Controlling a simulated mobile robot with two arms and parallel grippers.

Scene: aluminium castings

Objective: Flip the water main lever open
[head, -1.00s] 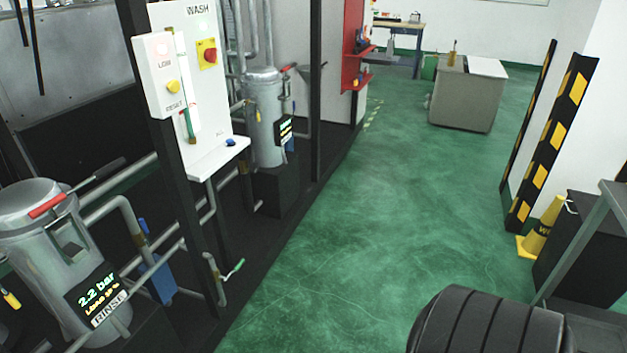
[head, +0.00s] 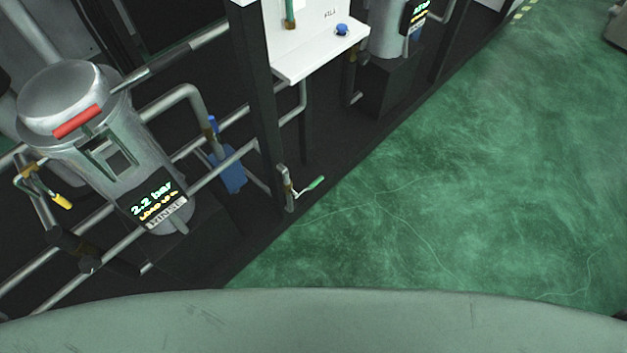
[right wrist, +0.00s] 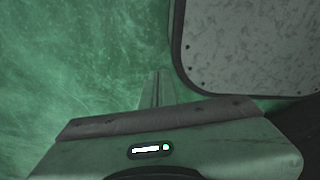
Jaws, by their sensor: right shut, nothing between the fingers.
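A small lever with a green handle (head: 315,183) sits on a short upright pipe low at the foot of the dark frame post in the head view. The handle sticks out to the right and slightly up, over the edge of the green floor. I cannot read any label on it. My right gripper (right wrist: 158,88) shows in the right wrist view, shut and empty, over bare green floor. The lever is not in that view. Neither gripper shows in the head view.
A metal tank (head: 125,130) with a red handle and a "2.2 bar" RINSE display stands left, among pipes. A yellow-handled valve (head: 61,201) is beside it. A white panel (head: 310,45) with a blue button hangs above the lever. The green floor (head: 470,170) to the right is clear.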

